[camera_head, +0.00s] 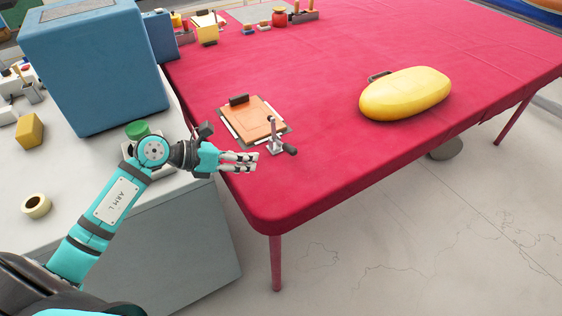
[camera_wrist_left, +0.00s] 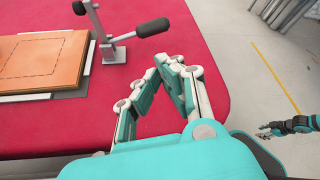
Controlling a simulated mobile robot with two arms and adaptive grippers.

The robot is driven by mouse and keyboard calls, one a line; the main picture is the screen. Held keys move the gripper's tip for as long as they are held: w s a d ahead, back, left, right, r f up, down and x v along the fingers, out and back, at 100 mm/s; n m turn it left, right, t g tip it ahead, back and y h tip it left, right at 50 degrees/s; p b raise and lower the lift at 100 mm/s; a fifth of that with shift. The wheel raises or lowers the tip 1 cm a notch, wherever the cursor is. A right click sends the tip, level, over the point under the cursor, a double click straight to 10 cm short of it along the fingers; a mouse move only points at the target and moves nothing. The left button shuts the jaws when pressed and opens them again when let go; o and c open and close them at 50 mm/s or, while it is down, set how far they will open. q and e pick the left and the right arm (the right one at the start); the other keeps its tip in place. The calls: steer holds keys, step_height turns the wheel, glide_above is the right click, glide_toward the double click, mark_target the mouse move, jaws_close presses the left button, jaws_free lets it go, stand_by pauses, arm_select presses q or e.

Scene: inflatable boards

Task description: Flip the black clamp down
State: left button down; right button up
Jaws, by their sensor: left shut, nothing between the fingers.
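The clamp (camera_head: 276,140) stands at the front right corner of the orange board on the red table. Its metal arm points up, and its black handle (camera_head: 290,150) sticks out to the right. In the left wrist view, the black handle (camera_wrist_left: 152,27) is ahead of the fingers, with the metal base (camera_wrist_left: 113,55) left of it. My left gripper (camera_head: 256,161) is shut and empty, just left of and in front of the clamp. Its fingers (camera_wrist_left: 170,62) also show in the wrist view, apart from the handle. My right gripper (camera_wrist_left: 268,130) shows small at the right there; its jaws are unclear.
The orange board (camera_head: 253,118) lies on a plate with a black block (camera_head: 238,99) at its back edge. A yellow inflatable (camera_head: 405,93) lies to the right. A blue box (camera_head: 95,65) stands on the grey cabinet at left. The red table (camera_head: 330,150) is clear right of the clamp.

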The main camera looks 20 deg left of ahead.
mark_target(282, 171)
arm_select(q)
steer(key=shift+w+d, duration=0.15)
steer(key=p+x, duration=0.1)
steer(key=x, duration=0.7)
steer(key=shift+d, duration=0.1)
steer(key=shift+p+x, duration=0.3)
steer(key=shift+x, duration=0.5)
